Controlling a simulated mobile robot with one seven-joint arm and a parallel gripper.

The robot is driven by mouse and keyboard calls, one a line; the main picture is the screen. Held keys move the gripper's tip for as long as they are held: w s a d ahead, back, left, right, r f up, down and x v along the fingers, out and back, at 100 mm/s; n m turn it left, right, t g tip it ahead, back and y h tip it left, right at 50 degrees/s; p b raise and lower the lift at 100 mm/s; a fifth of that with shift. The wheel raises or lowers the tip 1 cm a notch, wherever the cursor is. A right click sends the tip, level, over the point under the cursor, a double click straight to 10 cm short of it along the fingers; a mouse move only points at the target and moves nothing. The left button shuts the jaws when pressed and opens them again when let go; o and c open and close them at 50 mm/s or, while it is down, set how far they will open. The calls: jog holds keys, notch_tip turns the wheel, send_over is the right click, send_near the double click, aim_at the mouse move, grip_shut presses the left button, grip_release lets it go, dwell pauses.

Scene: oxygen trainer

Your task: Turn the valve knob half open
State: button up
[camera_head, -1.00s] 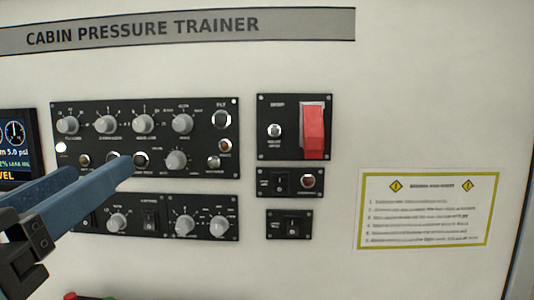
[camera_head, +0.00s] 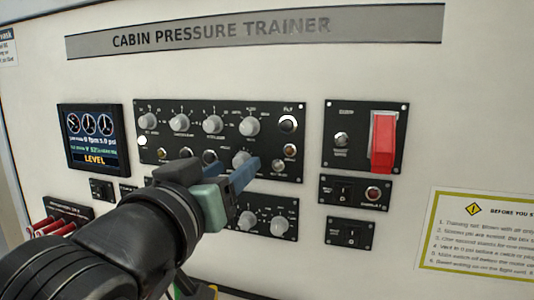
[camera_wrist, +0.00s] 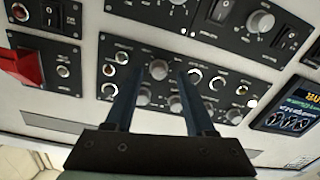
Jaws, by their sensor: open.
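In the wrist view, which shows the panel upside down, the gripper (camera_wrist: 160,72) is open, with the knob (camera_wrist: 158,69) between the two fingertips in the picture. I cannot tell whether the fingers touch it.
Several other knobs (camera_head: 212,124) line the panel's upper row. A lower panel (camera_head: 292,232) holds more knobs just below my gripper. A red switch cover (camera_head: 383,140) is at right, a display screen (camera_head: 93,140) at left. A notice (camera_head: 485,230) hangs at lower right.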

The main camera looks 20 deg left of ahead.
jog(key=shift+w+d, duration=0.1)
jog(key=shift+w, duration=0.45)
jog(key=shift+c, duration=0.2)
grip_shut()
jog(key=shift+f, duration=0.1)
